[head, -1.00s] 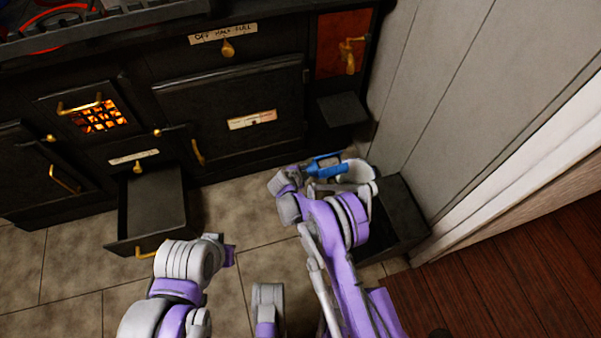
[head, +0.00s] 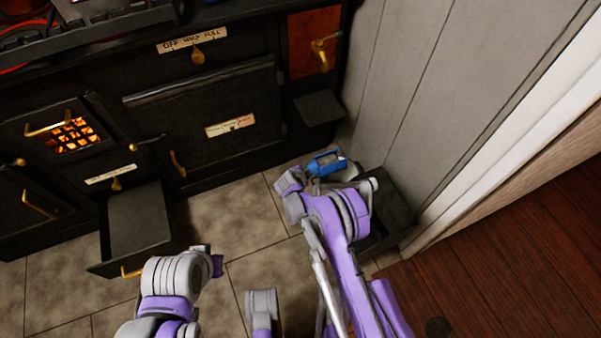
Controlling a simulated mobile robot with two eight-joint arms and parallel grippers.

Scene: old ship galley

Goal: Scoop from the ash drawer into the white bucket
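The ash drawer (head: 140,218) is pulled out low at the front of the black stove, with a small brass handle. Its floor looks dark grey, and I cannot make out ash in it. My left gripper (head: 210,256) is just right of the drawer's front; its fingers are mostly hidden by my wrist. My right gripper (head: 309,172) is farther right, above the floor by a dark open box. A blue-handled tool (head: 327,162), perhaps the scoop, is right at it; my wrist hides whether the fingers hold it. No white bucket is visible.
The dark box (head: 398,212) stands against the grey panelled wall (head: 440,90), partly behind my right arm. A small black ledge (head: 319,107) juts from the stove (head: 210,110). Tiled floor (head: 235,205) is clear between drawer and box. Wooden floor lies at the lower right.

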